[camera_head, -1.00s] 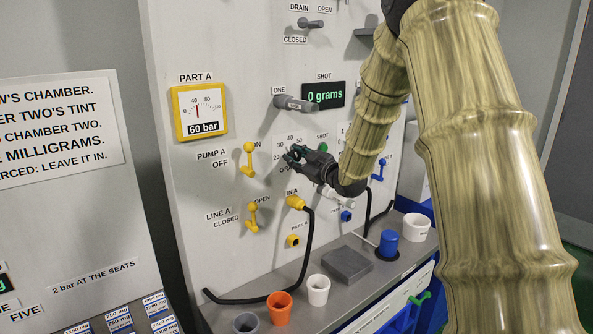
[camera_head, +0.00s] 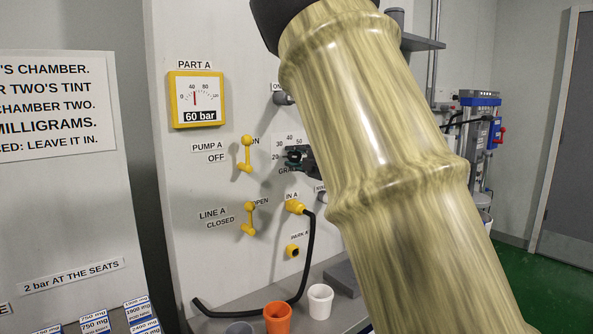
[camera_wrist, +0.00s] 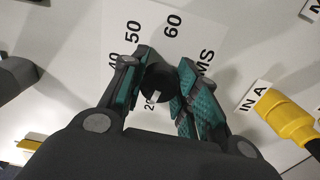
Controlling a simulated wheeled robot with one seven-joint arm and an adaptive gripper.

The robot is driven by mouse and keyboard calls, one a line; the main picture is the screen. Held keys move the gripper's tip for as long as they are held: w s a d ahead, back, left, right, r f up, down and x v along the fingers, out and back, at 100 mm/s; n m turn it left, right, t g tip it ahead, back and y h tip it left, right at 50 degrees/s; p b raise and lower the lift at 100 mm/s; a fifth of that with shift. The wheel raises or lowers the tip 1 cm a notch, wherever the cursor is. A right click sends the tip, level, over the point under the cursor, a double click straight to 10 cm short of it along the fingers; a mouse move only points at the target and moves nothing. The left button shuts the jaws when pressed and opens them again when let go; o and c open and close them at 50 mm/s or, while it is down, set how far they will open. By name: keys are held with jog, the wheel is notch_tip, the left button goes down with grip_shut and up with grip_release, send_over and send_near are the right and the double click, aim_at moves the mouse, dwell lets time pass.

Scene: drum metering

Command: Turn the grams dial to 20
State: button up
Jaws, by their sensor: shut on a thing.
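The grams dial (camera_wrist: 158,84) is a small dark round knob on the pale panel, with printed numbers around it. In the wrist view, 50 and 60 are readable above it and 20 shows just below it. A small white mark at its lower edge lies close to the 20; whether it lines up exactly I cannot tell. My gripper (camera_wrist: 165,90) has its teal-padded fingers on both sides of the knob, shut on it. In the head view my gripper (camera_head: 294,157) is at the dial, which it mostly hides. The grams readout is hidden behind my arm.
Left of the dial are the yellow pump A lever (camera_head: 246,155) and line A lever (camera_head: 250,218). Below it are the yellow IN A plug (camera_head: 295,206) with a black hose and a yellow park socket (camera_head: 293,251). An orange cup (camera_head: 277,318) and a white cup (camera_head: 320,298) stand on the ledge.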

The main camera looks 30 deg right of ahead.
jog(key=shift+f+n+b, duration=0.15)
jog(key=shift+n+b, duration=1.05)
jog(key=shift+b, duration=0.05)
